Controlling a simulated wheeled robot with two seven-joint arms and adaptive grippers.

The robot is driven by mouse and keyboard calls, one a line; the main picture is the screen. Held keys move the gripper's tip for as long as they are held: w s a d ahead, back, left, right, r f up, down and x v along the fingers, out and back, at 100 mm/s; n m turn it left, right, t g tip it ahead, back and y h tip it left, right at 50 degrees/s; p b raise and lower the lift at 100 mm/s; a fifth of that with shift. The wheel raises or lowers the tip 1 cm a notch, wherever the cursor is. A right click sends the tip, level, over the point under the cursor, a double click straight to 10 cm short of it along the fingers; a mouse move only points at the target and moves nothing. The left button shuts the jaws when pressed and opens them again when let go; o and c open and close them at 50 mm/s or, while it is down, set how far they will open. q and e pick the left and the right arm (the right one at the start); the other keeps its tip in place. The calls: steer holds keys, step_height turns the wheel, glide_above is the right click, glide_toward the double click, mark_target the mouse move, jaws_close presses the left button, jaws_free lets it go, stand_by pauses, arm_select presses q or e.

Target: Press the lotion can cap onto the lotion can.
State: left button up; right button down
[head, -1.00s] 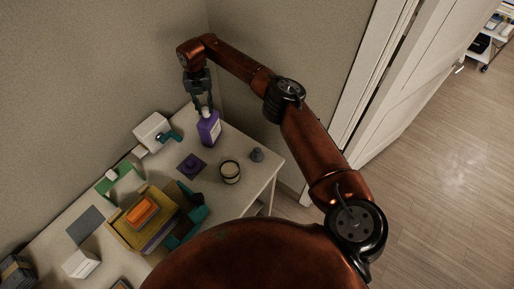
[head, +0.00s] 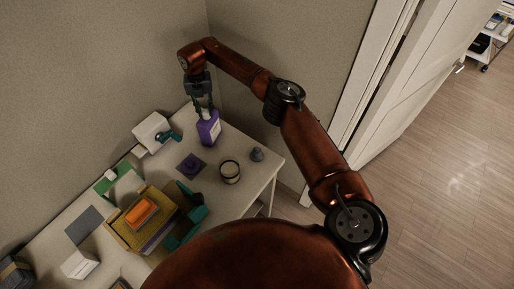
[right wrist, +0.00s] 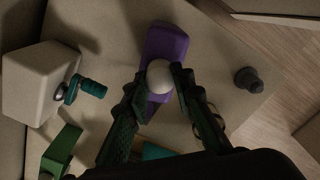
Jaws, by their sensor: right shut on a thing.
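The lotion can (head: 209,131) is a purple upright bottle with a pale label, near the table's far right corner. Its purple body (right wrist: 168,43) also shows in the right wrist view. The lotion can cap (right wrist: 160,76) is white and rounded and lies over one end of the purple body in that view. My right gripper (head: 204,109) points down over the can, with its two fingertips shut on the white cap. The fingers partly hide the cap in the head view, and I cannot tell whether it is fully seated. My left gripper is out of view.
A white box-shaped device (head: 153,131) with a teal handle is left of the can. A yellow tray (head: 120,232) is further left.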

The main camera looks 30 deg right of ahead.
steer(key=shift+s+f, duration=0.1)
steer(key=shift+f, duration=0.05)
steer(key=c, duration=1.6)
jaws_free()
steer(key=shift+f, duration=0.1)
steer(key=shift+r, duration=0.3)
steer(key=shift+r+p, duration=2.3)
steer(key=shift+r, duration=1.55)
